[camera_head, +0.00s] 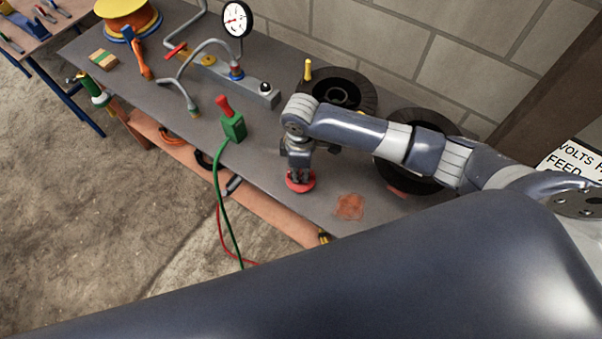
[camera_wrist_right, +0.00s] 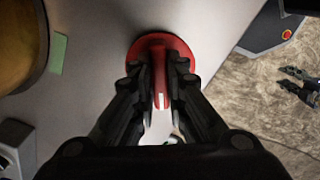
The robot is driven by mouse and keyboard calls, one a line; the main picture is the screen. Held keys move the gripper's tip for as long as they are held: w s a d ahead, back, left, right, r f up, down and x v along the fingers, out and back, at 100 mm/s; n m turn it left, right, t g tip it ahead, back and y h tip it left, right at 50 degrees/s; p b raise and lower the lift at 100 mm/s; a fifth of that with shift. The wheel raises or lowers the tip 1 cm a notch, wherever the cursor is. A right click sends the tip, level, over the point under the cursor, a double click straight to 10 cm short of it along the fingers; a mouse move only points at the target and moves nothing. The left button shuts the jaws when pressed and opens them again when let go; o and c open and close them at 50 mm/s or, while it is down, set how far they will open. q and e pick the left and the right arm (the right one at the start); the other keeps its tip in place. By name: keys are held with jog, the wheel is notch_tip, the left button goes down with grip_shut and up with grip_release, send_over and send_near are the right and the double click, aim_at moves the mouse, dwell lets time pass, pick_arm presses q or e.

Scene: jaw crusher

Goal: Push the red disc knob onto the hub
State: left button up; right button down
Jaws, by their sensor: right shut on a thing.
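The red disc knob (camera_head: 301,183) is under my right gripper (camera_head: 299,176), near the front edge of the grey bench top. In the right wrist view the knob (camera_wrist_right: 180,47) is a round red disc with a raised central grip. The two black fingers of my right gripper (camera_wrist_right: 160,85) are shut on that grip, one on each side. In the head view the gripper points down and hides part of the knob. I cannot tell whether the disc touches the bench. I cannot clearly pick out the hub in either view. My left gripper is not in view.
A rusty stain (camera_head: 349,207) marks clear bench right of the knob.

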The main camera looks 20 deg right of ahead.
jog(key=shift+s+a+r+b, duration=0.2)
jog(key=shift+r, duration=0.25)
jog(key=shift+s+a+r+b, duration=0.15)
jog(key=shift+s+r, duration=0.05)
jog(key=shift+r, duration=0.2)
pick_arm(q)
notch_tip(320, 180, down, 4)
jog(key=b, duration=0.2)
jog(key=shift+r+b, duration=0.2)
jog(key=shift+b, duration=0.15)
pick_arm(e)
jog(key=s+a+r, duration=0.1)
jog(key=s+a, duration=0.8)
jog(key=s, duration=0.3)
jog(key=shift+r, duration=0.35)
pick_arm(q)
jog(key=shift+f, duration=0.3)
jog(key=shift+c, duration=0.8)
pick_arm(e)
jog(key=d+r+m, duration=0.2)
jog(key=d+m, duration=1.1)
jog(key=d, duration=0.2)
jog(key=shift+w+d+m, duration=0.3)
